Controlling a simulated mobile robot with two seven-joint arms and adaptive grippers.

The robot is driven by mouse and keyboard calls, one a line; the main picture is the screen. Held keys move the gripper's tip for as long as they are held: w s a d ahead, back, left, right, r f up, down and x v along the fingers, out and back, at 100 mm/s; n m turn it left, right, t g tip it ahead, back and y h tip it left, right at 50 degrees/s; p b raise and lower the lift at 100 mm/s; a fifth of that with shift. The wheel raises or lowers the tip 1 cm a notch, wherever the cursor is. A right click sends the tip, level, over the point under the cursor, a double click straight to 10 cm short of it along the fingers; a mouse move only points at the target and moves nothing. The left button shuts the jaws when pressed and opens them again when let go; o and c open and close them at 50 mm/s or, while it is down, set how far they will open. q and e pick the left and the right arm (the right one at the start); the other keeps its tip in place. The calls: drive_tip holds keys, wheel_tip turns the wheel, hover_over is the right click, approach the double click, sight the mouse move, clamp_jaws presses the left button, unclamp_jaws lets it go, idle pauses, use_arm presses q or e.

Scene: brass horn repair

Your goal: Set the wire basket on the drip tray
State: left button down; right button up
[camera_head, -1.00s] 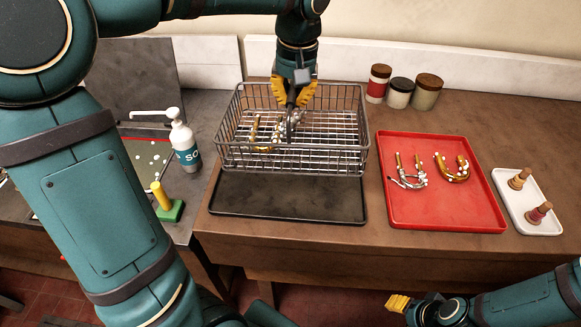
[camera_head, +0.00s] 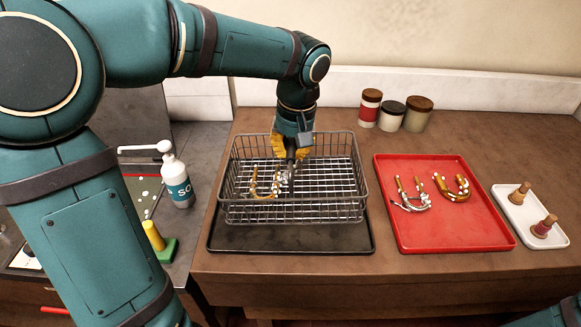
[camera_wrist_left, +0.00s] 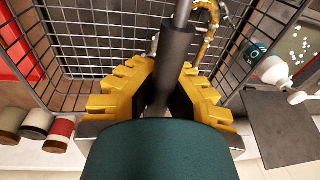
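The grey wire basket (camera_head: 297,212) is over the black drip tray (camera_head: 290,239) in the head view. Its base lies within the tray's outline, and I cannot tell whether it touches the tray. A brass tube piece (camera_head: 265,188) and silvery parts lie inside the basket. My left gripper (camera_head: 291,157) reaches down into the basket, with its yellow fingers closed around the dark upright grip (camera_wrist_left: 173,65) of the basket, as the left wrist view shows. My right gripper is out of view.
Several jars (camera_head: 392,115) stand behind. A soap bottle (camera_head: 177,180) and a yellow-handled green block (camera_head: 163,248) are at left.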

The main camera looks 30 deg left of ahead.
use_arm(q)
drive_tip(key=shift+f+b, duration=0.4)
drive_tip(key=shift+f, duration=1.5)
drive_tip(key=c, duration=1.1)
unclamp_jaws()
drive_tip(key=shift+c, duration=0.2)
drive_tip(key=shift+r, duration=0.1)
drive_tip(key=r+p, duration=0.1)
drive_tip(key=r, duration=0.3)
drive_tip(key=d+r, duration=0.1)
drive_tip(key=r, duration=0.3)
drive_tip(key=r+p, duration=0.1)
drive_tip(key=r, duration=0.2)
drive_tip(key=shift+s+d+r+p, duration=0.1)
drive_tip(key=shift+d+r+p, duration=0.2)
drive_tip(key=shift+r, duration=0.1)
